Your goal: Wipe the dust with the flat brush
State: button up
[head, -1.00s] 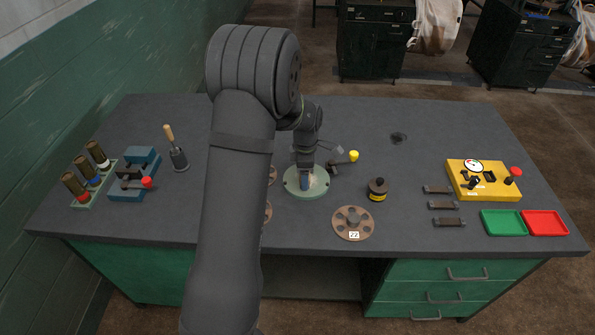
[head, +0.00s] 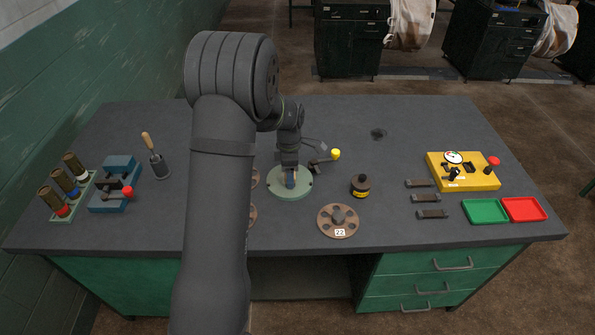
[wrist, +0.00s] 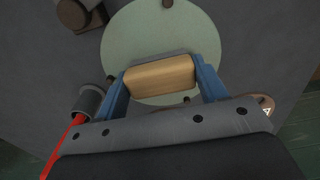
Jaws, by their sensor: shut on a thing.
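My gripper (head: 290,180) points down over the pale green round plate (head: 291,190) near the middle of the bench. In the wrist view its blue fingers (wrist: 160,82) are shut on the two ends of a light wooden block (wrist: 160,76), which looks like the flat brush's handle. A grey edge shows behind the block; its bristles are hidden. The block is over the green plate (wrist: 145,28); I cannot tell whether the brush touches it. I make out no clear dust on the plate. A small dark patch (head: 378,134) lies on the bench farther back, to the right.
To the right are a dark knobbed cylinder (head: 361,185), a brown flanged disc (head: 338,221) and a yellow control box (head: 463,171). A wooden-handled tool (head: 155,158) stands left. The back middle bench is clear.

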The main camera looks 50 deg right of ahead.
aim_at(302, 177)
jog(key=w+a, duration=0.2)
jog(key=a, duration=0.1)
jog(key=shift+w, duration=0.4)
jog(key=shift+w+d, duration=0.25)
jog(key=shift+d, duration=0.3)
jog(key=shift+s+d, duration=2.65)
jog(key=shift+s, duration=0.05)
notch_tip(302, 177, up, 8)
jog(key=shift+w, duration=0.1)
